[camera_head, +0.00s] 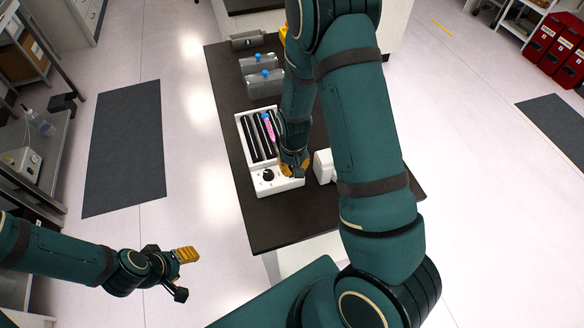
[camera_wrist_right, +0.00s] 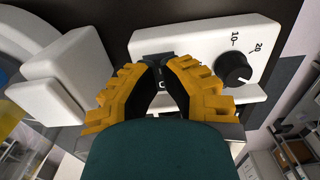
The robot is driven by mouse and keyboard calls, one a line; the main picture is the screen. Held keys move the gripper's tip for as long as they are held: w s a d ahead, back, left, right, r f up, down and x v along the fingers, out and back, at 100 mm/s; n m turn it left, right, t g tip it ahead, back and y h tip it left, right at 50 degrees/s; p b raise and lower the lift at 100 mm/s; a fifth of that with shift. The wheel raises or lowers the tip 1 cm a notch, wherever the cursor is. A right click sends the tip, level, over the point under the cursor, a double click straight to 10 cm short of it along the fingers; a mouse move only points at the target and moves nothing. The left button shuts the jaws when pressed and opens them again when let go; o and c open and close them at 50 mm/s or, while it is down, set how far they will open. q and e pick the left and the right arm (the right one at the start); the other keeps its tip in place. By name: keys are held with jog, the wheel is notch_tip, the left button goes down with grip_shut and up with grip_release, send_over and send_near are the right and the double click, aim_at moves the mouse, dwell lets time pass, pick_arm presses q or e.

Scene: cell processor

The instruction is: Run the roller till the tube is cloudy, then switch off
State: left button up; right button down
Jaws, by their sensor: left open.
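The white roller (camera_head: 247,117) with black rollers sits on the dark bench; its front panel also shows in the right wrist view (camera_wrist_right: 200,35). A pink tube (camera_head: 268,127) with a blue cap lies along the rollers; cloudiness is too small to judge. A black dial (camera_head: 268,174) is on the panel and is large in the wrist view (camera_wrist_right: 233,68). My right gripper (camera_head: 292,172) is at the panel's right end, its yellow fingertips (camera_wrist_right: 160,68) together over a dark switch area (camera_wrist_right: 145,62), mostly hidden; contact is unclear. My left gripper (camera_head: 186,274) is open and empty over the floor.
Grey racks (camera_head: 264,84) with blue-topped items stand behind the roller on the bench (camera_head: 275,222). A white device (camera_head: 324,166) stands close to the right of my right gripper. The bench's front is clear. A shelf (camera_head: 45,160) stands at the left.

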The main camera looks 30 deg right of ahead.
jog(key=shift+f, duration=0.25)
jog(key=shift+r+p, duration=2.6)
jog(key=shift+r, duration=0.95)
